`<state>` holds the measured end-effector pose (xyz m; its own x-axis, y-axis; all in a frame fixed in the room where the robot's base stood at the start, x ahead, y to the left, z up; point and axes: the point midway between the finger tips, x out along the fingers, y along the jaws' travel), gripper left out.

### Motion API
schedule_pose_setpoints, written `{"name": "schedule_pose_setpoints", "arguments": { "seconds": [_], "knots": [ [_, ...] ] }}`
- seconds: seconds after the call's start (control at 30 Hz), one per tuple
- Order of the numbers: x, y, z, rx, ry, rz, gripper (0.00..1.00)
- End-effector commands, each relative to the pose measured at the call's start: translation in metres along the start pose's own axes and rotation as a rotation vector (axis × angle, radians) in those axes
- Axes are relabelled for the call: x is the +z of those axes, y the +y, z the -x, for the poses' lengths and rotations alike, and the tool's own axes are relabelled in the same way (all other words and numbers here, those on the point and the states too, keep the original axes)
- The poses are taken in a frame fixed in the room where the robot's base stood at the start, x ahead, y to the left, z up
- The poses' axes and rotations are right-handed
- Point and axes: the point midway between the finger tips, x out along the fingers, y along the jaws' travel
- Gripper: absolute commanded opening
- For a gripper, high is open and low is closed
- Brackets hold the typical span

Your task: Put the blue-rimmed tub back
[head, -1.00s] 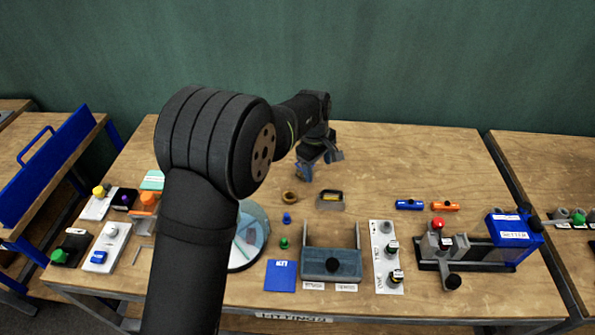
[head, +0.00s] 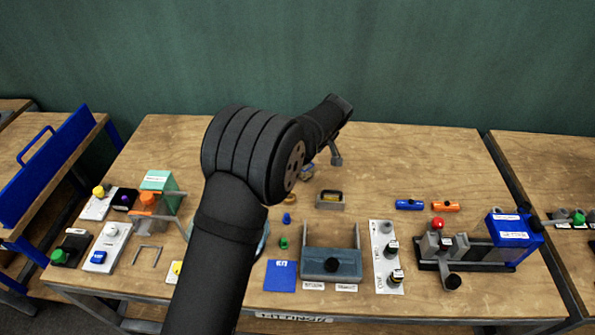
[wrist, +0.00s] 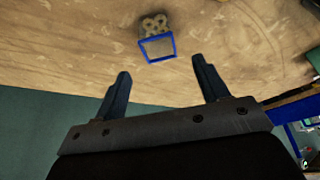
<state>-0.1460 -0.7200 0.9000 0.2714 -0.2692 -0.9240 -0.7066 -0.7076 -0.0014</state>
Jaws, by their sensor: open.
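A small tub with a blue rim (wrist: 159,47) stands on the wood table in the wrist view, ahead of my fingertips. A grey-brown piece with round shapes (wrist: 153,25) adjoins it; I cannot tell whether it is part of the tub. My gripper (wrist: 163,80) is open, its two dark fingers apart with nothing between them. A gap shows between the fingertips and the tub. In the head view my arm hides most of the gripper, and a small object partly behind the arm (head: 307,173) may be the tub.
A grey holder (head: 330,201) stands right of my arm. A grey press frame (head: 331,264), a blue mat (head: 281,275) and a white panel (head: 386,257) lie nearer. A blue-boxed press (head: 510,238) stands right. The table's back right is clear.

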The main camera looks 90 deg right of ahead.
Motion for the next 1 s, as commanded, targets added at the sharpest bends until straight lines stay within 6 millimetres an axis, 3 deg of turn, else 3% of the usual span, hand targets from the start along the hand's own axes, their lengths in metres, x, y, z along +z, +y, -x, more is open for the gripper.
{"name": "schedule_pose_setpoints", "arguments": {
  "seconds": [0.1, 0.37, 0.63, 0.87, 1.0],
  "knots": [
    [0.000, 0.000, -0.014, 0.000, 0.000, 0.000, 0.67],
    [0.002, 0.000, -0.029, 0.000, 0.000, 0.000, 0.67],
    [0.005, 0.000, -0.067, 0.001, 0.002, 0.001, 0.67],
    [0.005, 0.000, -0.070, 0.002, 0.002, 0.001, 0.67],
    [0.005, 0.000, -0.070, 0.002, 0.002, 0.001, 0.44]
  ]
}}
